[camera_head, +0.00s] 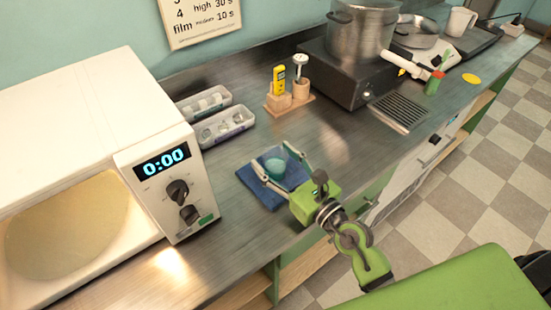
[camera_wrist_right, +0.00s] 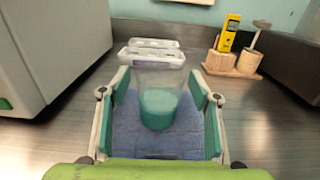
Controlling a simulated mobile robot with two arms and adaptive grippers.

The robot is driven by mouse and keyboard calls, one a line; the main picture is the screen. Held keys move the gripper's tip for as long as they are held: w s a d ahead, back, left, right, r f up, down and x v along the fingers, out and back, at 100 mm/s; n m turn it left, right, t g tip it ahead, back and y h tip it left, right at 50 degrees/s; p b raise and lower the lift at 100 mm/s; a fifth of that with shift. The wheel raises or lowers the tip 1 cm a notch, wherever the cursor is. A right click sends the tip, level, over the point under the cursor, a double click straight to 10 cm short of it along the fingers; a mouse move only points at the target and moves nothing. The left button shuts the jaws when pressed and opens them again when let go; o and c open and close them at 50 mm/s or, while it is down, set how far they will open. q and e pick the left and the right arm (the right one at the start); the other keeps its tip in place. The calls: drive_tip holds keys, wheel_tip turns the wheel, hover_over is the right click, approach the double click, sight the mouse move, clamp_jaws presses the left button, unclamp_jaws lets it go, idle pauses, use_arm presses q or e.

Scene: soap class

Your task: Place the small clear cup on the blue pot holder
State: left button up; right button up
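The small clear cup (camera_head: 275,168), with teal liquid in its lower part, appears to stand upright on the blue pot holder (camera_head: 272,199). In the right wrist view the cup (camera_wrist_right: 159,106) is in the middle, with the pot holder (camera_wrist_right: 127,140) under it. My right gripper (camera_head: 270,157) has its fingers spread on both sides of the cup. In the wrist view, small gaps show between the cup and the teal finger pads (camera_wrist_right: 162,88), so the gripper is open around it. My left gripper is in no view.
A white microwave (camera_head: 150,160) stands left of the pot holder. Behind are two small trays (camera_head: 224,126) and a wooden stand (camera_head: 291,100) with a yellow thermometer. A hot plate (camera_head: 340,78) with a large pot (camera_head: 362,35) is further right. The counter's front edge is close.

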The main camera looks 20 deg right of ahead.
sight(283, 167)
drive_tip(key=shift+r, duration=0.1)
drive_tip(key=b+v, duration=0.2)
drive_tip(key=v, duration=0.4)
drive_tip(key=shift+s+d, duration=0.1)
drive_tip(key=shift+s, duration=0.2)
drive_tip(key=shift+s+d, duration=0.15)
drive_tip(key=shift+s, duration=0.25)
